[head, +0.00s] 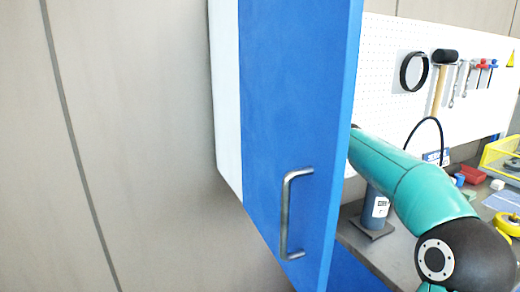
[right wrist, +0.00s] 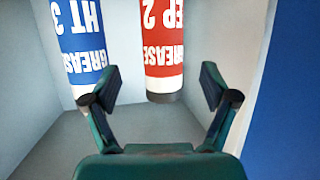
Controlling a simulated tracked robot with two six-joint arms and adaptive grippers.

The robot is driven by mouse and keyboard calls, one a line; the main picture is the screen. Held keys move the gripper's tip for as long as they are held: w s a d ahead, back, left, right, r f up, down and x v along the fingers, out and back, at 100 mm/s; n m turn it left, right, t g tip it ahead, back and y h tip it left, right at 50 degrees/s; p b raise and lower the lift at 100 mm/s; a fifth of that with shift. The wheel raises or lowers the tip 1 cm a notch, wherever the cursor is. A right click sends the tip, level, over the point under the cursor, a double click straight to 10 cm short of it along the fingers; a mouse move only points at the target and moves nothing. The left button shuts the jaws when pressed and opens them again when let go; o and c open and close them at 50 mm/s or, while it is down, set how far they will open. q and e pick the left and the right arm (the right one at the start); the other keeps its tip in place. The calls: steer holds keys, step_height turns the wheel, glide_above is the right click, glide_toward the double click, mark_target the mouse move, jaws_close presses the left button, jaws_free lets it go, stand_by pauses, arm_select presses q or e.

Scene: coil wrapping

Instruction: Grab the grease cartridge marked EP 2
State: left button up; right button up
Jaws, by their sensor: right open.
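The red grease cartridge marked EP 2 (right wrist: 163,50) shows in the right wrist view, upside down in the picture, with a dark end. My right gripper (right wrist: 158,85) is open, its two fingers spread on either side of the lower end of the cartridge in the picture. I cannot tell whether they touch it; nothing is gripped. A blue grease cartridge marked HT 3 (right wrist: 80,40) is to the left, beyond the left finger. In the head view the blue cabinet door (head: 290,110) hides my right gripper and the cartridges. My left gripper is not in view.
The right wrist view shows pale cabinet walls (right wrist: 225,30) around the cartridges and the blue door at right. The door's metal handle (head: 287,215) faces the head camera. Behind are a bench with a grey canister (head: 375,212), a yellow basket (head: 503,158) and a pegboard with tools (head: 385,60).

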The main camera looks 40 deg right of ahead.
steer(key=p+x, duration=0.3)
steer(key=x, duration=0.4)
steer(key=shift+w+f, duration=0.2)
steer(key=shift+w, duration=0.15)
steer(key=shift+a, duration=0.1)
jaws_close()
steer(key=shift+r, duration=0.1)
